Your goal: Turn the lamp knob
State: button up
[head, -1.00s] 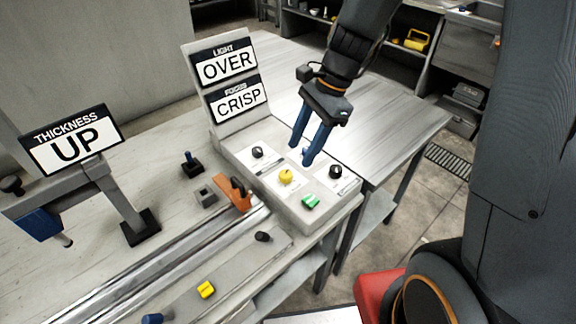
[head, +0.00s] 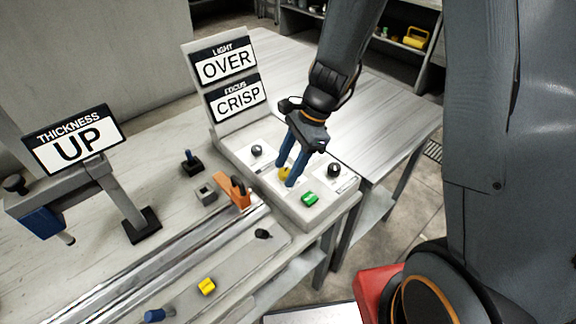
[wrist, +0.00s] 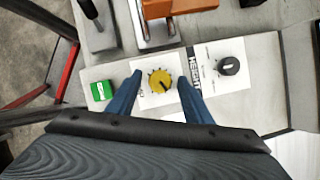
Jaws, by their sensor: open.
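A round yellow knob (head: 284,174) sits on the sloped control panel (head: 286,205); it also shows in the wrist view (wrist: 160,81) on a white dial plate with tick marks. Its label is partly hidden, so I cannot read whether it says lamp. My gripper (head: 287,177) is open and low over the panel. In the wrist view its blue fingers (wrist: 160,86) stand on either side of the yellow knob, with a gap visible on each side. The upper sign (head: 228,64) reads LIGHT OVER; the lower sign (head: 237,98) reads FOCUS CRISP.
A black knob (wrist: 229,66) labelled HEIGHT and a green button (wrist: 100,90) flank the yellow knob. Another black knob (head: 334,170) is at the panel's right. An orange part (head: 234,190) and metal rail lie left of the panel. A THICKNESS UP sign (head: 76,140) stands farther left.

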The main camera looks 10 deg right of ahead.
jog(key=c, duration=1.1)
jog(key=shift+o, duration=0.2)
jog(key=shift+n, duration=0.3)
jog(key=n+p, duration=0.1)
jog(key=n+g, duration=0.1)
jog(key=n, duration=0.1)
jog(key=shift+w+r+g+p, duration=0.1)
jog(key=shift+w+g+p, duration=0.05)
jog(key=shift+g+p, duration=0.2)
jog(key=shift+w+a+n+g+h+p, duration=0.1)
jog(key=shift+n+g+h+p, duration=0.2)
jog(key=shift+n, duration=0.75)
jog(key=shift+a+n+g+h+p, duration=0.1)
jog(key=shift+n+h, duration=0.3)
jog(key=shift+n, duration=0.65)
jog(key=o, duration=1.1)
jog(key=shift+c, duration=0.2)
jog(key=shift+d, duration=0.1)
